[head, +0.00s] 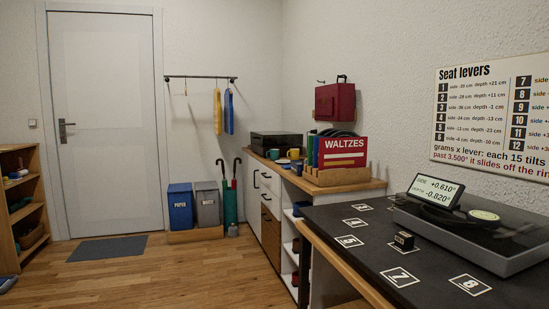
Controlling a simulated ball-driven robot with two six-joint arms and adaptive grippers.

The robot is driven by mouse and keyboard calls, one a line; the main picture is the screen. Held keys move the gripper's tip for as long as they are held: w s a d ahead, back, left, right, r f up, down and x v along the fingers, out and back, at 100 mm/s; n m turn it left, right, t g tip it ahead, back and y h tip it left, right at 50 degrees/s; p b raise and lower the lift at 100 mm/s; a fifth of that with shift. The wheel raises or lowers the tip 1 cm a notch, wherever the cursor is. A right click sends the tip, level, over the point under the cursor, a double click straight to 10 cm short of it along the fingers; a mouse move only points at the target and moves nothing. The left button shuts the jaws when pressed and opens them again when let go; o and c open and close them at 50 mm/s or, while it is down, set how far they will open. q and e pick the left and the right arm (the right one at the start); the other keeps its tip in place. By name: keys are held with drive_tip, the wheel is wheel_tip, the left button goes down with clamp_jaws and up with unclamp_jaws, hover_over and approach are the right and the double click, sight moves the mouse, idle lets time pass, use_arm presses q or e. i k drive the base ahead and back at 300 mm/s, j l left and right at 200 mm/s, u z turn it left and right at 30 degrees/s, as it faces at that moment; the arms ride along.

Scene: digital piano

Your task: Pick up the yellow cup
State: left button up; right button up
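A small yellow cup (293,154) stands on the wooden top of the white cabinet, in the middle of the head view. It is small and far off, partly behind the record holder's left side. A teal cup (274,154) stands just left of it. Neither of my grippers shows in the head view.
A wooden record holder with a red WALTZES sign (343,153) stands right of the cups, and a dark box (276,141) stands behind them. A dark counter (355,259) with numbered cards and a turntable (478,229) fills the right front. The wooden floor (175,270) at left is largely clear.

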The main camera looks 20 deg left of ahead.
sight(294, 153)
drive_tip(key=i+j+u, duration=0.6)
drive_tip(key=i+u, duration=0.2)
drive_tip(key=i, duration=0.25)
drive_tip(key=i+u, duration=0.4)
drive_tip(key=i, duration=0.15)
drive_tip(key=i+j, duration=0.15)
drive_tip(key=i, duration=1)
drive_tip(key=i+j, duration=0.1)
drive_tip(key=i, duration=1.1)
